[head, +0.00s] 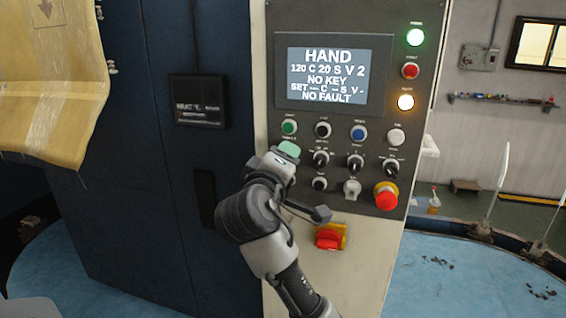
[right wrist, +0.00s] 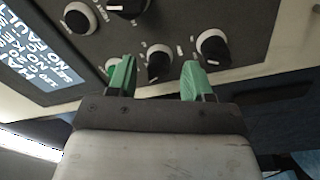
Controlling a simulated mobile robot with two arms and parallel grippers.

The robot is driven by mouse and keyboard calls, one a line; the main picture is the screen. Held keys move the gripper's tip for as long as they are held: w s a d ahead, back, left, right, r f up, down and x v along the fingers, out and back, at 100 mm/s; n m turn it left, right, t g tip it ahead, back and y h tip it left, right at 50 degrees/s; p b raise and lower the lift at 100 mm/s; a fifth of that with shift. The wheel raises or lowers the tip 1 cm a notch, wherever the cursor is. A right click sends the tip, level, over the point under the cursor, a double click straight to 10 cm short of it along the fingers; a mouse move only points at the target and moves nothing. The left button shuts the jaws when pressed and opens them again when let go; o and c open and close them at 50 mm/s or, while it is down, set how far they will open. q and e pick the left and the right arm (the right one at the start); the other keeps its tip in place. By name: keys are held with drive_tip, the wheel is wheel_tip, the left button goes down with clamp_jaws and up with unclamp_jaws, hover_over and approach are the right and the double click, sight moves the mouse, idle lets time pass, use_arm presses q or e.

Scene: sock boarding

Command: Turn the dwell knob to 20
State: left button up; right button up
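The control panel (head: 270,110) carries several black knobs with white pointers, at left (head: 321,160), middle (head: 355,162) and right (head: 391,167) of one row, with another below left (head: 319,184). Their labels are too small to read, so I cannot tell which is dwell. The screen (head: 326,76) reads HAND, 120 C 20 S V 2, NO KEY, SET with dashes, NO FAULT. My right gripper (right wrist: 159,80) is open with green fingers, left of the knobs in the head view. In the right wrist view a knob (right wrist: 158,62) shows between the fingers; contact is unclear. My left gripper is out of view.
A red emergency stop (head: 386,198) sticks out at the panel's lower right. A key switch (head: 352,188) sits left of it. A red and yellow switch (head: 330,237) is below, close to my right arm. Green, black, blue and white buttons line the row above the knobs.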

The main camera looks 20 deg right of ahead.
drive_tip(key=shift+s, duration=0.1)
drive_tip(key=b+v, duration=0.4)
drive_tip(key=v, duration=0.6)
drive_tip(key=shift+s+a+b, duration=0.2)
drive_tip(key=shift+a+b, duration=0.05)
drive_tip(key=shift+b, duration=0.15)
drive_tip(key=shift+f, duration=0.15)
